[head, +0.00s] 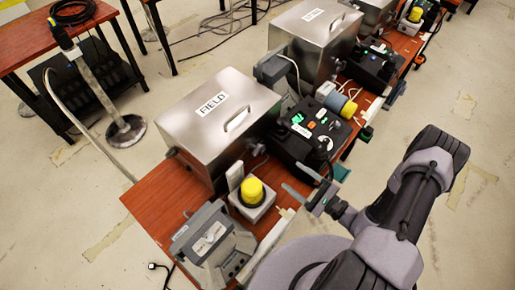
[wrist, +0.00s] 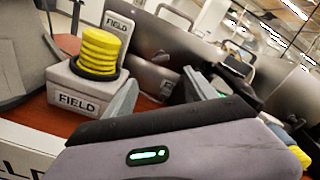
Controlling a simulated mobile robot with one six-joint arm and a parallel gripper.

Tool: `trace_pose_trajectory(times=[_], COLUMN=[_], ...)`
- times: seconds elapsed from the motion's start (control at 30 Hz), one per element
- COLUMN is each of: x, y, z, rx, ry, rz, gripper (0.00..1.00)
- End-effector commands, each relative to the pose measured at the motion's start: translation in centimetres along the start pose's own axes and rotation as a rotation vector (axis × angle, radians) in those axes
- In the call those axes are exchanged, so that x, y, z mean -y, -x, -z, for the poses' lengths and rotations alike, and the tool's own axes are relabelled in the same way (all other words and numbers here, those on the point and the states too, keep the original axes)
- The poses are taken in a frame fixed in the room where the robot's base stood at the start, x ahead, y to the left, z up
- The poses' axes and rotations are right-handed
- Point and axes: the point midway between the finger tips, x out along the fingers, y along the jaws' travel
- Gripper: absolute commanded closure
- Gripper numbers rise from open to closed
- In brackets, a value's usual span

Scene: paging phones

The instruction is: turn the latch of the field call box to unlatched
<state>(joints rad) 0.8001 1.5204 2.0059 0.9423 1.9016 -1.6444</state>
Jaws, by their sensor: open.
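The field call box (head: 185,122) is a brushed metal box with a FIELD label and a lid handle, shut on the red-brown bench. It also shows in the wrist view (wrist: 145,62), behind the yellow lamp. A small dark fitting (wrist: 166,87) on its front shows between my fingers; it may be the latch, but its setting cannot be read. My gripper (head: 298,180) is open and empty, in front of the box's right end and apart from it. Its two fingers also show in the wrist view (wrist: 160,92), pointing toward the box front.
A yellow lamp (head: 251,191) on a white FIELD base stands close left of my gripper. A grey desk phone (head: 212,240) is at the bench's near end. A black box with green lights (head: 312,130) is just beyond my gripper. Open floor (head: 440,130) lies right.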

Motion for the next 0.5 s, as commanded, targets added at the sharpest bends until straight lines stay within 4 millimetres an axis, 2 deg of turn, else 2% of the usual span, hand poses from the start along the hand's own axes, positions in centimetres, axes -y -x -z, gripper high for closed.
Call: trace_pose_trajectory(times=[0.17, 0.5], x=[-0.3, -0.3], y=[-3.7, -12.6], z=[0.1, 0.1], rx=[0.004, 0.004], ry=[0.000, 0.000], rz=[-0.007, -0.005], gripper=[0.35, 0.35])
